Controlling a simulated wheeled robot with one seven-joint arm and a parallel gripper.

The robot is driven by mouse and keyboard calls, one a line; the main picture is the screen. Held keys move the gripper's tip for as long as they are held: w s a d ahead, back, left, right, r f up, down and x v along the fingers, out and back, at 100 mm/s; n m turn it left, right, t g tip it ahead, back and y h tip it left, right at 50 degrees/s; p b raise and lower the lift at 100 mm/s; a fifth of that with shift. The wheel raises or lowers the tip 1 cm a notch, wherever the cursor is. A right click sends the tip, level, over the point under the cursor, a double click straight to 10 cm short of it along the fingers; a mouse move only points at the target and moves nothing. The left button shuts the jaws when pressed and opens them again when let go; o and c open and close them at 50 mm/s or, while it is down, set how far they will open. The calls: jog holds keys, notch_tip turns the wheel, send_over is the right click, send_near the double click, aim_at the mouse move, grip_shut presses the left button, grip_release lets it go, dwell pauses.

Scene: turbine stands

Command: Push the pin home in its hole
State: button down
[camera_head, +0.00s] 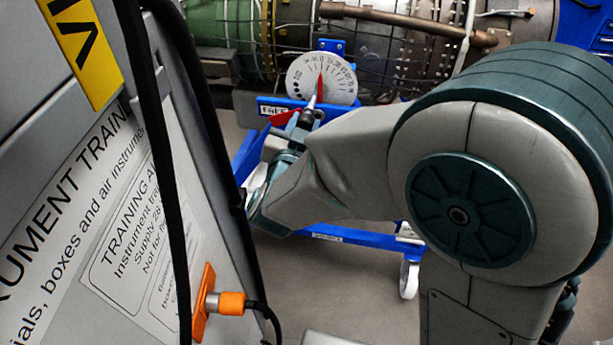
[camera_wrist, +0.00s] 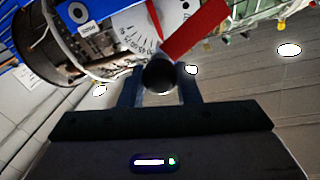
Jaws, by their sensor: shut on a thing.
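A pale dial plate (camera_head: 333,72) with printed marks and a red pointer (camera_head: 320,80) stands on the blue stand. The plate also shows in the wrist view (camera_wrist: 125,28). My gripper (camera_head: 304,119) is in front of the plate's lower edge. In the wrist view, its two fingers (camera_wrist: 159,93) are shut on the pin (camera_wrist: 159,74), whose dark round end faces the camera. In the head view the pin (camera_head: 312,101) points up towards the plate. A red strip (camera_wrist: 196,28) lies beside it. The hole and the pin's tip are hidden, so I cannot tell how deep it sits.
A turbine engine (camera_head: 390,45) lies behind the plate on a blue wheeled stand (camera_head: 350,236). A grey instrument cabinet (camera_head: 90,190) with black cables and an orange plug (camera_head: 228,303) stands close at left. Grey floor shows under the stand.

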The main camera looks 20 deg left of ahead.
notch_tip(320, 180, down, 9)
jog(key=b, duration=0.8)
jog(key=shift+w+a+f, duration=0.15)
jog(key=shift+w, duration=2.25)
jog(key=shift+b, duration=0.5)
jog(key=shift+w+m+b, duration=0.3)
jog(key=shift+w+b, duration=0.05)
jog(key=shift+w, duration=0.2)
jog(key=shift+w, duration=0.3)
jog(key=shift+w+a, duration=0.1)
jog(key=shift+w, duration=0.6)
